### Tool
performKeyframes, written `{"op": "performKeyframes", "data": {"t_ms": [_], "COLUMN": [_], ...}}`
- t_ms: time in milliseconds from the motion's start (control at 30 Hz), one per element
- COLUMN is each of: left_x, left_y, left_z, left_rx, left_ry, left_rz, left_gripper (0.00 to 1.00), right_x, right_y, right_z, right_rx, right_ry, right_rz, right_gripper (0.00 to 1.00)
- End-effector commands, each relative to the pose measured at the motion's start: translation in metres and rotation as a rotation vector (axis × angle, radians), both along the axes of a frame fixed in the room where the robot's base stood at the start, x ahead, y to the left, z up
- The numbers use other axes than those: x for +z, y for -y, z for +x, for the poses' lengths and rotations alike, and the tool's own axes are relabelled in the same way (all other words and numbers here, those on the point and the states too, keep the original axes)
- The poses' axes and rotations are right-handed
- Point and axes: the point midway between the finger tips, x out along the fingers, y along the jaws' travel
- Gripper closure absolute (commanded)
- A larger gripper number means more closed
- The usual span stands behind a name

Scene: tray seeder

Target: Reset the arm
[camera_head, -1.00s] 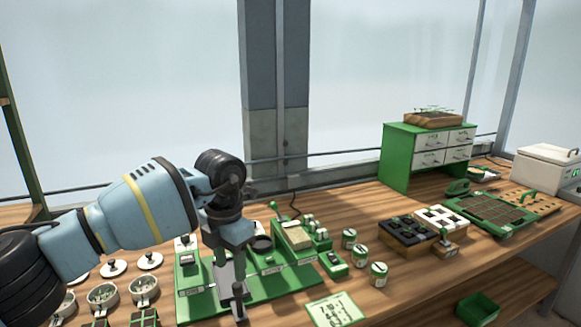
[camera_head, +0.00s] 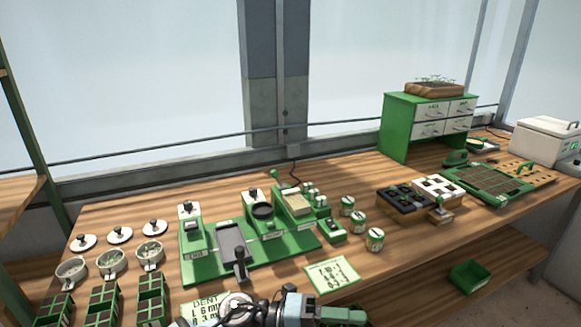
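Part of my arm, most likely the left, shows at the bottom edge as light-blue and dark pieces (camera_head: 280,312), low in front of the bench. It is cut off by the frame, so its fingertips and whether it holds anything cannot be made out. My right gripper is not seen. The green seeder station (camera_head: 205,268) stands clear on the wooden bench, with a grey plate (camera_head: 232,243) and a dark handle (camera_head: 240,266) at its front. No gripper touches the station.
A label card (camera_head: 332,273) lies right of the station, and a second card (camera_head: 208,308) is partly covered by my arm. Bowls (camera_head: 112,262) and green trays (camera_head: 103,303) are at left. Small jars (camera_head: 375,239), seed trays (camera_head: 490,183) and a green cabinet (camera_head: 397,140) are at right.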

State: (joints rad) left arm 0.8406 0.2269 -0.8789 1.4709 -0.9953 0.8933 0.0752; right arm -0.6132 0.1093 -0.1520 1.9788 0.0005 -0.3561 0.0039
Motion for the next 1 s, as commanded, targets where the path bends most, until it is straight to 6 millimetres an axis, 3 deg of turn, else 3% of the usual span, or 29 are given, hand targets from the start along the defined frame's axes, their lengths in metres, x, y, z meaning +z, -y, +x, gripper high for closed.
{"op": "performKeyframes", "data": {"t_ms": [267,367,567,767,900,1000], "left_x": [-0.019,-0.040,-0.103,-0.181,-0.233,-0.260], "left_y": [-0.037,-0.063,-0.124,-0.192,-0.237,-0.263], "left_z": [0.005,0.008,-0.005,-0.053,-0.110,-0.154], "left_rx": [0.369,0.514,0.814,1.116,1.320,1.444], "left_ry": [-0.452,-0.622,-0.973,-1.325,-1.568,-1.720], "left_rz": [-0.311,-0.388,-0.488,-0.520,-0.506,-0.483], "left_gripper": [0.54,0.54,0.54,0.54,0.54,0.54], "right_x": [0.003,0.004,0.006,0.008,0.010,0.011], "right_y": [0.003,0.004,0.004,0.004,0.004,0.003], "right_z": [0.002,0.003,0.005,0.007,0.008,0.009], "right_rx": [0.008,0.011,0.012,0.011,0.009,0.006], "right_ry": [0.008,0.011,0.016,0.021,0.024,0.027], "right_rz": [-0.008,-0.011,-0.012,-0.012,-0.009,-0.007], "right_gripper": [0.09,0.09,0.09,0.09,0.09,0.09]}}
